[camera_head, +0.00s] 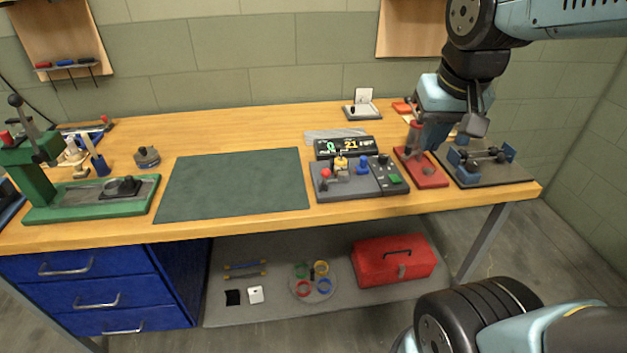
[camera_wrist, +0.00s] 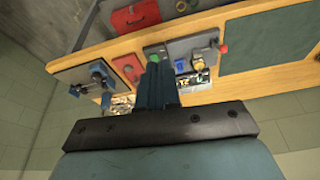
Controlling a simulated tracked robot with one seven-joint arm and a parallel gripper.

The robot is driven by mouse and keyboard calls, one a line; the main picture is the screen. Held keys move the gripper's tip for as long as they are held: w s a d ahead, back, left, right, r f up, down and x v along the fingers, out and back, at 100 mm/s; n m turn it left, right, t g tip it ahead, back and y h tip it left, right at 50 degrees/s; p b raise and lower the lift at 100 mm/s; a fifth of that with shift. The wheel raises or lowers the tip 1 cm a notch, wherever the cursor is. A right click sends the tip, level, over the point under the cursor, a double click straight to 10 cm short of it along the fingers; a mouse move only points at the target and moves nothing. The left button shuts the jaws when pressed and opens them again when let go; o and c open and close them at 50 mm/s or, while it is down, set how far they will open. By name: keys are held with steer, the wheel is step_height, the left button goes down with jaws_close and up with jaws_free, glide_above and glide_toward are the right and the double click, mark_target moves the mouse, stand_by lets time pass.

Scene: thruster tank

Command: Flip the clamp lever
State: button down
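A red base plate (camera_head: 432,178) stands near the right end of the bench, with an upright red handle (camera_head: 414,136) that looks like the clamp lever. The red plate also shows in the wrist view (camera_wrist: 127,67), left of my fingers; there the lever is not clear. My gripper (camera_head: 428,146) hangs over this fixture, with its fingers just right of the red handle in the head view. In the wrist view my gripper's fingers (camera_wrist: 155,68) lie side by side with no clear gap and nothing seen between them. I cannot tell whether they touch the handle.
A dark board with blue blocks and a bar (camera_head: 486,163) is right of the red plate. A grey control panel (camera_head: 345,190) with knobs and a display (camera_head: 345,147) are left of it. The green mat (camera_head: 235,184) is bare. A green press (camera_head: 95,205) stands far left.

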steer(key=w+a+f+g+h, duration=0.3)
steer(key=w+a+f+g, duration=0.15)
steer(key=f, duration=0.35)
steer(key=t+h, duration=1.3)
steer(key=h, duration=0.3)
glide_toward(325, 177)
steer(key=v, duration=0.7)
steer(key=shift+w+a+f, duration=0.1)
steer(key=shift+a, duration=0.25)
steer(key=x, duration=1.4)
steer(key=shift+w, duration=0.1)
steer(key=shift+a+y, duration=0.1)
steer(key=shift+y, duration=0.2)
